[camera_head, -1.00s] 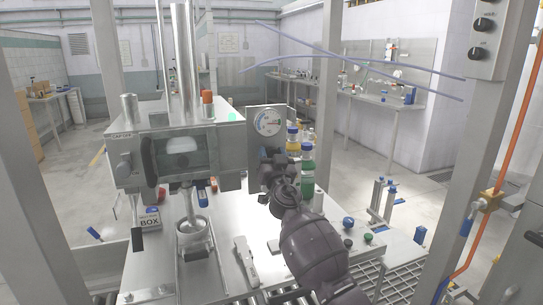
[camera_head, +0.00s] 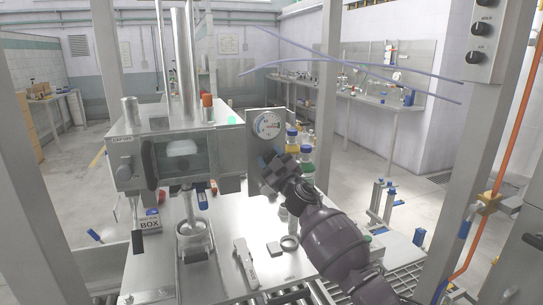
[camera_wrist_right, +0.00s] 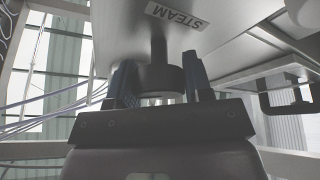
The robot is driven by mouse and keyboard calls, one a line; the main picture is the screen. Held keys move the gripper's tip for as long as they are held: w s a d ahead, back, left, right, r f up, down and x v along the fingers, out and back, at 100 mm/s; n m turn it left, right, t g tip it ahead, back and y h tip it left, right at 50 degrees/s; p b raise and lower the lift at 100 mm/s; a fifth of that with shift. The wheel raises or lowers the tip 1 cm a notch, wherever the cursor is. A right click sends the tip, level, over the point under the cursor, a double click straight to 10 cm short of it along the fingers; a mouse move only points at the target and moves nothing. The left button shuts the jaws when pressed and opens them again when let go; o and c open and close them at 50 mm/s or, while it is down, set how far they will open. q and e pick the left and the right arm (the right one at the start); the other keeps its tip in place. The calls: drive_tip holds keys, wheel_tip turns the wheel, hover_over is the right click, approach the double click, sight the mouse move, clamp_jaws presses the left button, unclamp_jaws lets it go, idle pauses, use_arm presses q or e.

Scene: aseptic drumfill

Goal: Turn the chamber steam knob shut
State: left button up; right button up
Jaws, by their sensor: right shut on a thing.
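The steam knob (camera_wrist_right: 160,82) is a dark round knob on a short stem, below an upside-down STEAM label (camera_wrist_right: 180,16) in the right wrist view. My right gripper (camera_wrist_right: 160,88) has one finger on each side of it and is shut on it. In the head view the right gripper (camera_head: 276,172) is at the lower part of the gauge panel (camera_head: 256,147), with its wrist rolled over. The knob is hidden behind the gripper there. A round gauge (camera_head: 268,125) sits above. My left gripper is not in view.
The chamber box (camera_head: 130,125) with a window stands left of the panel. Bottles (camera_head: 307,170) stand close behind my right gripper. A white handheld tool (camera_head: 245,262) and a ring (camera_head: 289,243) lie on the steel table (camera_head: 220,285). A metal post (camera_head: 465,150) rises at the right.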

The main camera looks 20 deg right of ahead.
drive_tip(key=n, duration=0.1)
drive_tip(key=n+y+p, duration=0.1)
drive_tip(key=shift+d+r+n+g, duration=0.1)
drive_tip(key=shift+r+n+g, duration=0.2)
drive_tip(key=shift+n, duration=0.1)
drive_tip(key=shift+n+g+y+p, duration=0.3)
drive_tip(key=shift+n+p, duration=0.1)
drive_tip(key=shift+n, duration=0.3)
drive_tip(key=n+g+p, duration=0.1)
drive_tip(key=n+p, duration=0.1)
drive_tip(key=n, duration=0.1)
drive_tip(key=n+g+y+p, duration=0.1)
drive_tip(key=n+p, duration=0.1)
drive_tip(key=shift+f+n, duration=0.1)
drive_tip(key=shift+n, duration=0.3)
drive_tip(key=shift+f+n+g+p, duration=0.15)
drive_tip(key=shift+n+g+p, duration=0.15)
drive_tip(key=shift+n+p, duration=0.5)
drive_tip(key=o, duration=0.9)
